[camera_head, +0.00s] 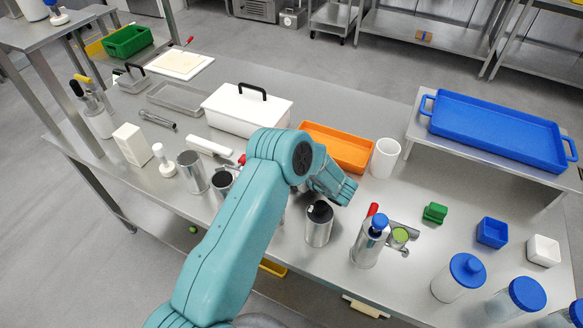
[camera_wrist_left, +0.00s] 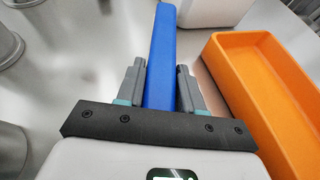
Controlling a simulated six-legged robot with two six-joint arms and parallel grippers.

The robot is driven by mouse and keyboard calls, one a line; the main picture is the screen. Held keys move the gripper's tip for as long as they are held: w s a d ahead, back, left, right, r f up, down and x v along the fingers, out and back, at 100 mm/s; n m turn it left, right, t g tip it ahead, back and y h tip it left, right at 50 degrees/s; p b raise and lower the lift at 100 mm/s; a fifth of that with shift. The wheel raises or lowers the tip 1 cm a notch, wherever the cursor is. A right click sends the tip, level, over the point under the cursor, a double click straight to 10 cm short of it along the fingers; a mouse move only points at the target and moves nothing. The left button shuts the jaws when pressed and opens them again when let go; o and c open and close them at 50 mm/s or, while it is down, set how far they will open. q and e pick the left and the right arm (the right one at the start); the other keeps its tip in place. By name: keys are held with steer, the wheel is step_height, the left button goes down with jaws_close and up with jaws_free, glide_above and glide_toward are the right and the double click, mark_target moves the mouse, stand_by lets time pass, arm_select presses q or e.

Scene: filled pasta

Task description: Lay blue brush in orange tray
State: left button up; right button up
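The blue brush (camera_wrist_left: 161,55) shows in the left wrist view as a long blue bar running away from the gripper. My left gripper (camera_wrist_left: 161,68) has one finger on each side of it, with little or no gap; whether they grip it is unclear. In the head view the brush is hidden behind my teal left arm, and the gripper end (camera_head: 335,182) sits in front of the orange tray. The orange tray (camera_head: 337,146) lies on the steel table and looks empty in what shows. In the wrist view the tray (camera_wrist_left: 262,85) is right of the gripper. My right gripper is not in view.
A white box (camera_head: 240,110) stands left of the tray and a white cup (camera_head: 384,158) right of it. A black-topped canister (camera_head: 319,223) and a blue-capped bottle (camera_head: 369,240) stand nearer the front. A blue tray (camera_head: 494,122) sits on a raised shelf at right.

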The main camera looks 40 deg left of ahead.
arm_select(q)
steer(key=o, duration=0.4)
steer(key=shift+c, duration=0.2)
steer(key=shift+r, duration=0.1)
